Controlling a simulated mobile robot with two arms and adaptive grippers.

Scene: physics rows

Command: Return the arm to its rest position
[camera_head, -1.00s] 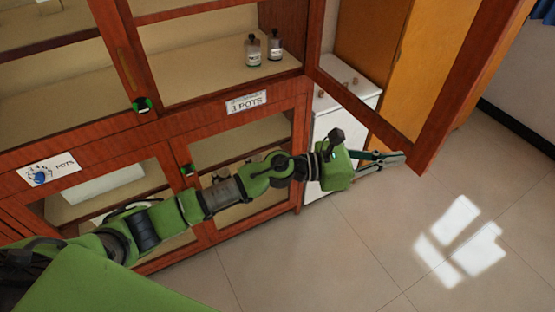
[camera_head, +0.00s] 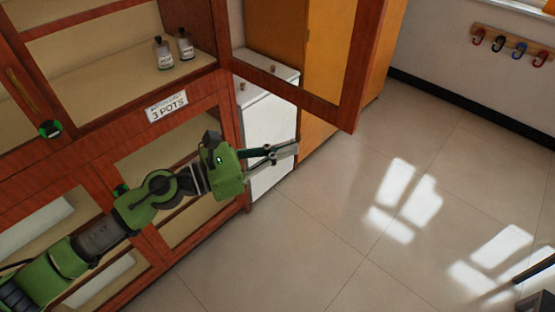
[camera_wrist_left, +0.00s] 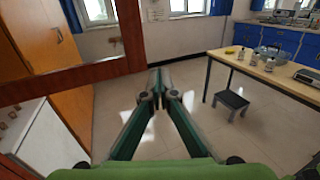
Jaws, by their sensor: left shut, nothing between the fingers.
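My left arm reaches in from the lower left in the head view, in front of the wooden cabinet (camera_head: 100,128). My left gripper (camera_head: 294,149) is shut and empty, just below the open cabinet door (camera_head: 352,70) in the picture. In the left wrist view the gripper (camera_wrist_left: 157,75) points out over the floor, its fingers together with nothing between them. The open door's frame (camera_wrist_left: 65,78) shows at the left there. My right gripper is in neither view.
Two small bottles (camera_head: 163,54) stand on the cabinet shelf. A white cabinet (camera_head: 268,140) and an orange cabinet (camera_head: 318,45) stand behind the door. In the wrist view a table (camera_wrist_left: 268,72) with bottles and a pot, and a stool (camera_wrist_left: 231,101), stand at right. Floor between is clear.

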